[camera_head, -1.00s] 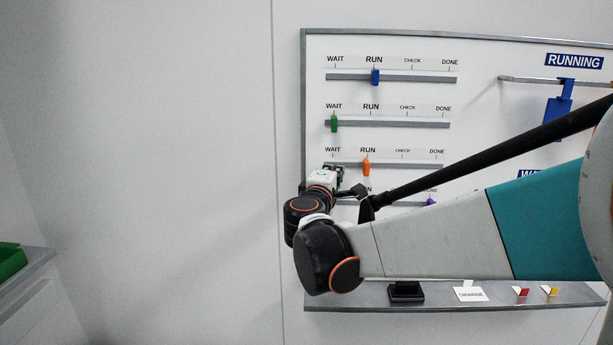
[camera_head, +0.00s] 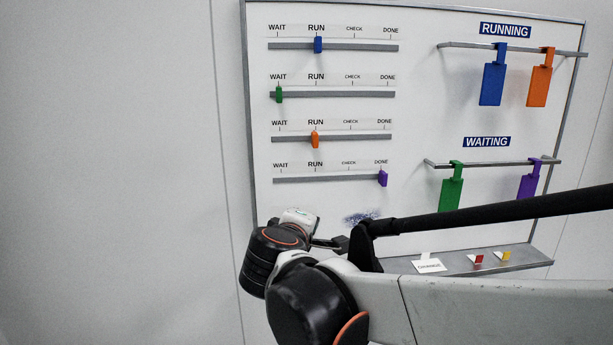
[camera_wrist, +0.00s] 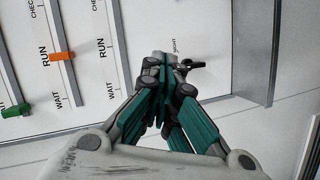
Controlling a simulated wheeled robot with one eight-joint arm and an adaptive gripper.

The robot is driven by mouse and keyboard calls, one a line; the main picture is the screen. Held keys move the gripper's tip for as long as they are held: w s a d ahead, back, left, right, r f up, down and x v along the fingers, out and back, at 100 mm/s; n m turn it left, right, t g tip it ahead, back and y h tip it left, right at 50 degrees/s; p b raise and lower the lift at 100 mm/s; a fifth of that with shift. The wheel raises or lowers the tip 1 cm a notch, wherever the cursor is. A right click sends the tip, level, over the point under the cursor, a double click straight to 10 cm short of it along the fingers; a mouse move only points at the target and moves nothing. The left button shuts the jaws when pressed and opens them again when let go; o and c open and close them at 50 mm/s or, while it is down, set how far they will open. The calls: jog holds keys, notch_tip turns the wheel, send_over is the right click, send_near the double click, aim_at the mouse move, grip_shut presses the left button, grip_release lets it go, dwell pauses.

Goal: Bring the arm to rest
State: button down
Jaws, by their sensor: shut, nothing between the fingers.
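My arm reaches in from the right in the head view and folds at the lower part of a white board. My gripper (camera_head: 338,243) shows partly there, in front of the board below the slider rows. In the wrist view my gripper (camera_wrist: 168,62) has its green-padded fingers together, with nothing visible between them. A small dark thing (camera_wrist: 194,64) shows just beyond the fingertips; I cannot tell what it is or whether they touch it.
The white board (camera_head: 410,110) carries a blue slider (camera_head: 318,45) and orange slider (camera_head: 315,139) at RUN, green (camera_head: 279,94) at WAIT, purple (camera_head: 383,178) at DONE. Tags hang at right. A ledge (camera_head: 530,258) holds small cards. The wall at left is clear.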

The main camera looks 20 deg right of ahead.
jog(key=s+a+f+m+g+y+b, duration=0.1)
jog(key=s+f+b, duration=0.5)
jog(key=f, duration=0.6)
jog(key=s+a+f+m+g+y+b, duration=0.2)
jog(key=s+f+b, duration=0.4)
jog(key=f, duration=0.6)
jog(key=s+a+f+m+g+y+b, duration=0.1)
jog(key=s+a+f+m+y+b, duration=0.2)
jog(key=f+b, duration=0.6)
jog(key=s+f+m+y, duration=0.2)
jog(key=s+f, duration=0.1)
jog(key=shift+s+a+f+g, duration=0.15)
jog(key=shift+s+g, duration=0.05)
jog(key=shift+g, duration=0.2)
